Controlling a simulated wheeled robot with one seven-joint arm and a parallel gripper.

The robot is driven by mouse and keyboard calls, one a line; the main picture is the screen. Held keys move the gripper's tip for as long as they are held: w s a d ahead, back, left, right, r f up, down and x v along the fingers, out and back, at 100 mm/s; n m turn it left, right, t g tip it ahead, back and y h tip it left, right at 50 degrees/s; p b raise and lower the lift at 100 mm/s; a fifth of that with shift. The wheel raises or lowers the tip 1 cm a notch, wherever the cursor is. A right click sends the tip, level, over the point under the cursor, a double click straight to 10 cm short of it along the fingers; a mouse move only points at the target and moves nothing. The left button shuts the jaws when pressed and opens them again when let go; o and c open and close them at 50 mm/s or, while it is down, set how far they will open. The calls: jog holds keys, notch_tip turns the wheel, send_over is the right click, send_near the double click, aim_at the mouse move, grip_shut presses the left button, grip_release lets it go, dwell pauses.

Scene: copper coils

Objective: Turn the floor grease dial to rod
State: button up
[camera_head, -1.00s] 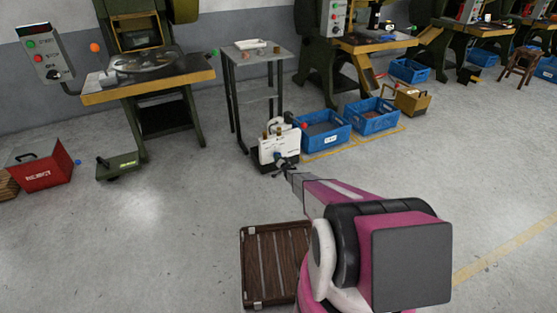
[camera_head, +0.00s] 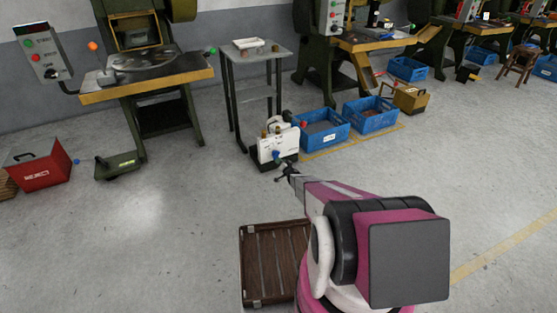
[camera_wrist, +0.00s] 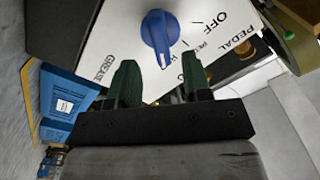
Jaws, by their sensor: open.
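The grease dial is a blue knob (camera_wrist: 160,36) on a white panel (camera_wrist: 112,38) in the wrist view. Labels around it read GREASE at lower left, OFF at upper right and PEDAL at right; another label, starting with R, is partly hidden by a finger. Its grip bar runs nearly up and down in that view, slightly tilted. My gripper (camera_wrist: 160,82) is open and empty, its two green fingers below the knob and apart from it. In the head view the dial's blue (camera_head: 277,155) shows on the white floor unit, with my gripper (camera_head: 283,173) just in front.
Blue crates (camera_head: 323,134) stand right of the unit, and a small metal table (camera_head: 258,54) stands behind it. A brown slatted case (camera_head: 249,286) lies on the floor near my arm. Open floor is to the left.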

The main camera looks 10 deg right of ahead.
jog(key=v, duration=0.5)
jog(key=shift+s+d, duration=0.1)
jog(key=shift+s, duration=0.15)
jog(key=s+d+r+g+h, duration=0.1)
jog(key=s+r+g+h, duration=0.2)
jog(key=s+r, duration=0.5)
jog(key=s+d+r+g+h, duration=0.1)
jog(key=s+r+g+h, duration=0.25)
jog(key=r, duration=0.85)
jog(key=s+a+r+n+g, duration=0.1)
jog(key=s+a+r+g, duration=0.1)
jog(key=s+r, duration=0.5)
jog(key=s+a+r+n+g, duration=0.1)
jog(key=s+r+g, duration=0.4)
jog(key=s, duration=1.1)
jog(key=s+a+r+n+g, duration=0.2)
jog(key=s+r+g, duration=0.1)
jog(key=s+r, duration=0.5)
jog(key=s+y, duration=0.1)
jog(key=s, duration=0.2)
jog(key=shift+s+a+r+g, duration=0.15)
jog(key=shift+a+r+g, duration=0.15)
jog(key=shift+r+g, duration=0.1)
